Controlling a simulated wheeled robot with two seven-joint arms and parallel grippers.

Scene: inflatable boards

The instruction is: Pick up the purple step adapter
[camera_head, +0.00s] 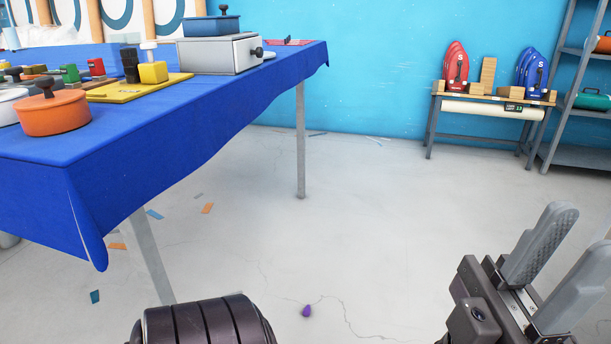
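A small purple piece (307,311), which looks like the step adapter, lies on the grey floor near the bottom middle of the head view. It is too small to make out its details. My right gripper (578,240) is at the lower right, with its two grey fingers apart and nothing between them. It is well to the right of the purple piece and not touching it. My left gripper is not in view.
A table with a blue cloth (190,135) fills the left, holding an orange pot (54,112), a white drawer box (218,54) and several other items. A small bench (492,100) and a shelf rack (575,155) stand at the back right. The middle floor is mostly clear, with scattered scraps.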

